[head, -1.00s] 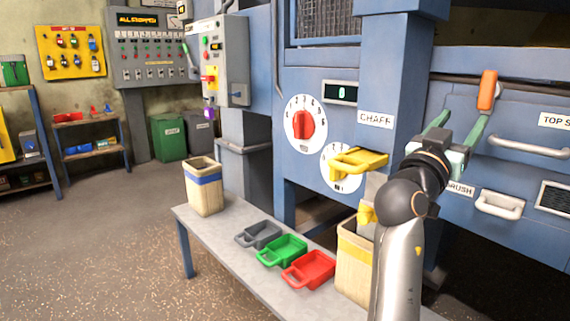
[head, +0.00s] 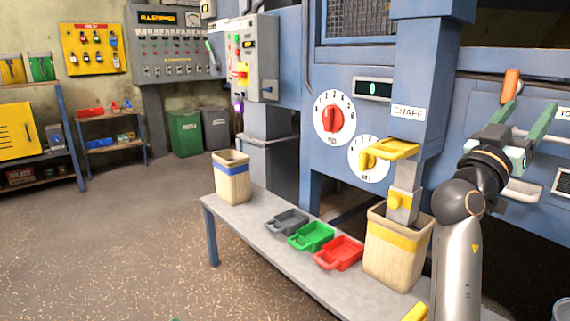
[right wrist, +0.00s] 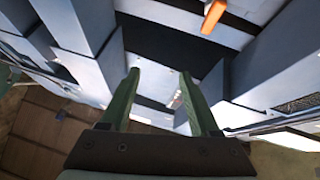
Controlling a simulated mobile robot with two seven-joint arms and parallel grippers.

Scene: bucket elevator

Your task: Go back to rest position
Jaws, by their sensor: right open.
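My right gripper (head: 530,112) is open and empty, raised in front of the blue machine (head: 455,130) at the right of the head view. In the right wrist view its two green fingers (right wrist: 160,75) stand apart with nothing between them. An orange handle (head: 511,83) shows just beyond the fingers; in the right wrist view it is at the top (right wrist: 213,17), clear of them. My left gripper does not show.
A grey bench (head: 245,234) stands ahead with grey (head: 287,222), green (head: 311,237) and red scoops (head: 338,252). A blue-banded bin (head: 232,178) and a yellow-banded bin (head: 396,250) stand at its ends, the latter below a yellow-handled chute (head: 388,153). The floor at left is clear.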

